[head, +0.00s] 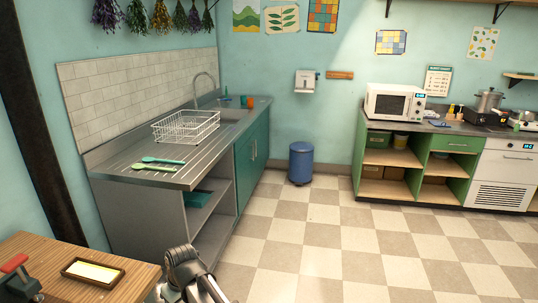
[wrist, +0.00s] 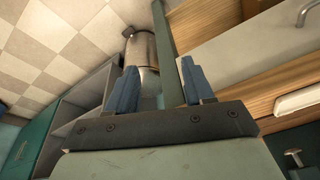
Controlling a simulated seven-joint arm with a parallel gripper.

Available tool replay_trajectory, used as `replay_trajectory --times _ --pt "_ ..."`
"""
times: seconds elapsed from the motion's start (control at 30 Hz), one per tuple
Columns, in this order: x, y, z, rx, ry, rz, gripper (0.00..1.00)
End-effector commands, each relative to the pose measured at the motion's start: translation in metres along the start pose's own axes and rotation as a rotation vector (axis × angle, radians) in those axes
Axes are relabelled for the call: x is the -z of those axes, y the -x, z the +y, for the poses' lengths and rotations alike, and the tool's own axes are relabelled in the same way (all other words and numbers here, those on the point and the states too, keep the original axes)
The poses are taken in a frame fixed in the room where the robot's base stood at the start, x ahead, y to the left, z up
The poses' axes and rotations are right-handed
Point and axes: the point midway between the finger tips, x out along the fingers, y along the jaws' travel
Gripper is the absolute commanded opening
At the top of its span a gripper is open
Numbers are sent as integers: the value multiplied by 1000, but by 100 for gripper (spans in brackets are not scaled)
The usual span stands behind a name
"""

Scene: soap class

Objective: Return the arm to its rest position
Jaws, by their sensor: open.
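My gripper (wrist: 159,66) is in the wrist view, with its two blue fingers spread apart and nothing held between them. A metallic cylinder shows beyond the fingers, but I cannot tell what it is. In the head view, grey jointed parts of my arm (head: 190,272) show at the bottom edge, right of the wooden table. The fingers cannot be made out there.
The wooden table (head: 40,250) at lower left bears a tray (head: 122,271) and a red-handled tool (head: 14,264). The sink counter (head: 110,172) holds a dish rack (head: 186,127) and green utensils. A blue bin (head: 301,165) stands beyond. The checkered floor (head: 330,240) is clear.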

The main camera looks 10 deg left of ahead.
Motion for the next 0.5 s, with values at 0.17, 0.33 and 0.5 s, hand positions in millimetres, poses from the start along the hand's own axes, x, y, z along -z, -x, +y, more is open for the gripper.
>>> replay_trajectory --times 0.17,0.33,0.5 --pt "-53 -16 70 -32 -151 -25 52" --pt "-106 -28 126 -59 -288 -46 52" --pt "-163 -37 174 -84 -425 -67 52"
